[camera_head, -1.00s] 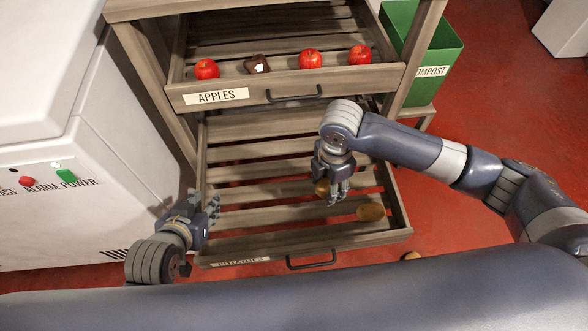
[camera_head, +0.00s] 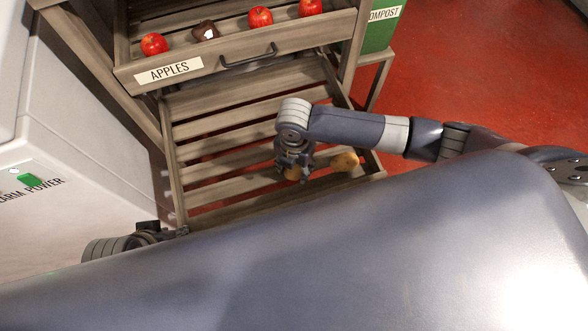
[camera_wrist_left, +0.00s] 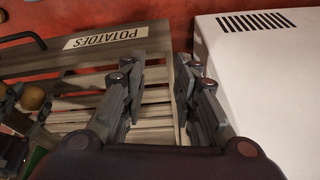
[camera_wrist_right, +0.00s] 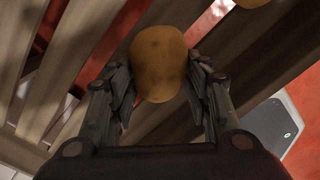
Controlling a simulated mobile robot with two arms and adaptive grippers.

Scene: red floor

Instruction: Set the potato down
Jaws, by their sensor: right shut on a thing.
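A brown potato (camera_wrist_right: 158,62) sits between the fingers of my right gripper (camera_wrist_right: 160,100), which is shut on it. In the head view my right gripper (camera_head: 293,174) points down over the right part of the lower slatted drawer (camera_head: 215,160). Whether the held potato touches the slats is unclear. Another potato (camera_head: 345,162) lies in that drawer, just right of the gripper. The POTATOES label (camera_wrist_left: 105,38) shows on the drawer front in the left wrist view. My left gripper (camera_wrist_left: 160,88) is open and empty, near the drawer's left side; my body partly hides it in the head view.
The APPLES drawer (camera_head: 240,66) above is pulled out and holds red apples (camera_head: 260,17) and a dark lump (camera_head: 206,30). A green compost bin (camera_head: 380,27) stands right of the rack. A white cabinet (camera_head: 70,130) stands left. The lower drawer's left slats are clear.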

